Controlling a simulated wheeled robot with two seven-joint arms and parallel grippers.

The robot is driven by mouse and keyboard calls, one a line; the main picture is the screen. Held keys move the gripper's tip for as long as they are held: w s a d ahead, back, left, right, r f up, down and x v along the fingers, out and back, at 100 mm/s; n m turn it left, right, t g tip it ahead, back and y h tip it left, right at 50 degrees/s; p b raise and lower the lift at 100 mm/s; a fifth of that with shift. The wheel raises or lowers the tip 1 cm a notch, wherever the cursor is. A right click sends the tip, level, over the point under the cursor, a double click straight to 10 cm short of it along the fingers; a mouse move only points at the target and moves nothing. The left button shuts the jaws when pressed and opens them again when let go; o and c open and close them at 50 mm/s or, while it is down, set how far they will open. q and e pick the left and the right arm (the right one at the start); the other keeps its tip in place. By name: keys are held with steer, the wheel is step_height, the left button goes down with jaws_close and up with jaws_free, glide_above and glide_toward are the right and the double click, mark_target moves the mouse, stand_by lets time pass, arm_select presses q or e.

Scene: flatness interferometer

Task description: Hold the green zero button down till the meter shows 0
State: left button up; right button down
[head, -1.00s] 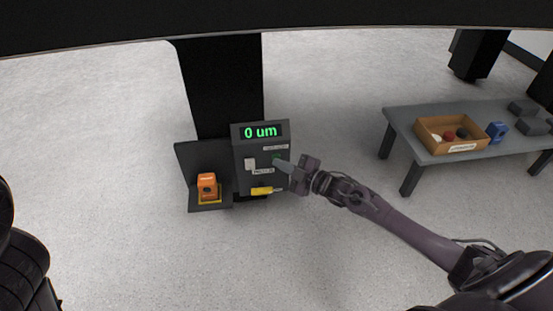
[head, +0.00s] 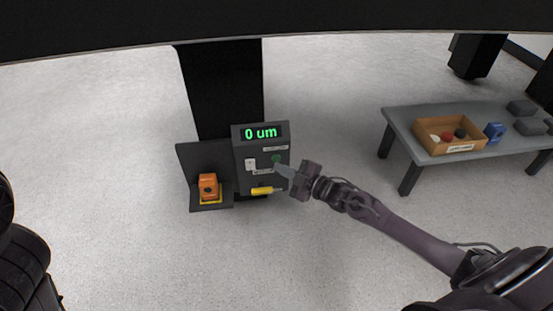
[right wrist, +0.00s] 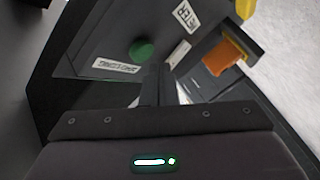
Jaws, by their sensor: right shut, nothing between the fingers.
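The meter panel (head: 240,178) is a dark upright box in the head view. Its display (head: 261,133) reads "0 um" in green. The round green zero button (head: 277,158) is on the panel's right side, below a small label, and also shows in the right wrist view (right wrist: 141,49), uncovered. My right gripper (head: 278,167) is shut and empty, its fingertips just below the button; they appear apart from it. My left gripper is not in view; only dark parts of my body show at the lower left.
A white switch (head: 250,164) and a yellow handle (head: 262,190) are on the same panel. An orange device (head: 208,187) sits on a shelf to the left. A grey bench (head: 408,127) at right bears an open box (head: 424,142) and a blue object (head: 495,131).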

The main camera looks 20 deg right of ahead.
steer(key=s+p, duration=0.2)
steer(key=s+a+p, duration=0.1)
steer(key=s+p, duration=0.1)
steer(key=shift+s+a, duration=0.2)
steer(key=shift+s, duration=0.2)
